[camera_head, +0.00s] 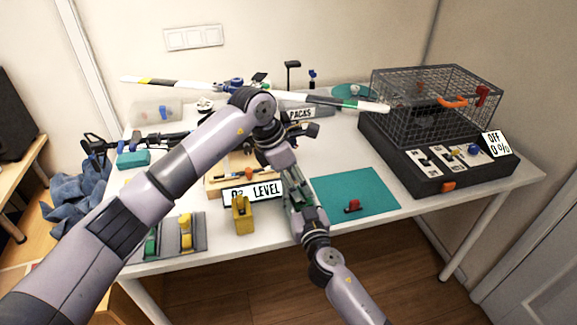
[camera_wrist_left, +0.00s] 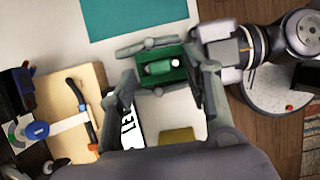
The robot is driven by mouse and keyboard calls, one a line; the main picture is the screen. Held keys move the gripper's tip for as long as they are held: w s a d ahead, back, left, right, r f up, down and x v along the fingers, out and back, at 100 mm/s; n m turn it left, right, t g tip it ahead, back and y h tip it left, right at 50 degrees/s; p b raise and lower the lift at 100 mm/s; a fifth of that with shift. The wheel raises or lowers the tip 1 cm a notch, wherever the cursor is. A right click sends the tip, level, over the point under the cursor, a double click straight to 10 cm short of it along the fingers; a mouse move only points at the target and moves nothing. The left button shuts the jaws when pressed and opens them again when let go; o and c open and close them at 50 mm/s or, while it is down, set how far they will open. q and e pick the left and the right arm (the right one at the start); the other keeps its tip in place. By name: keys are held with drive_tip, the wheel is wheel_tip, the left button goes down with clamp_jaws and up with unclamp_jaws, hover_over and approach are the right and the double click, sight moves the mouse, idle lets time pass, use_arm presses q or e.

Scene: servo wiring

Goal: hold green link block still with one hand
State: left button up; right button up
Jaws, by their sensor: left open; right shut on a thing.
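The green link block (camera_wrist_left: 168,66) shows in the left wrist view, with a pale round part on its face. My right gripper (camera_wrist_left: 158,72) comes in from the right and is shut on it, with dark fingers along two opposite sides. My left gripper (camera_wrist_left: 165,88) is open, its fingers on either side of the block. I cannot tell whether they touch it. In the head view, my left gripper (camera_head: 290,183) and my right gripper (camera_head: 301,203) meet above the table's front and hide most of the block.
A teal mat (camera_head: 375,187) with a small red and black part (camera_head: 352,207) lies to the right. A yellow block (camera_head: 243,215) and a LEVEL sign (camera_head: 252,191) stand left of the grippers. A wire cage (camera_head: 435,100) on a black box is at the back right.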

use_arm(q)
drive_tip(key=shift+x, duration=1)
drive_tip(key=shift+c, duration=0.6)
clamp_jaws()
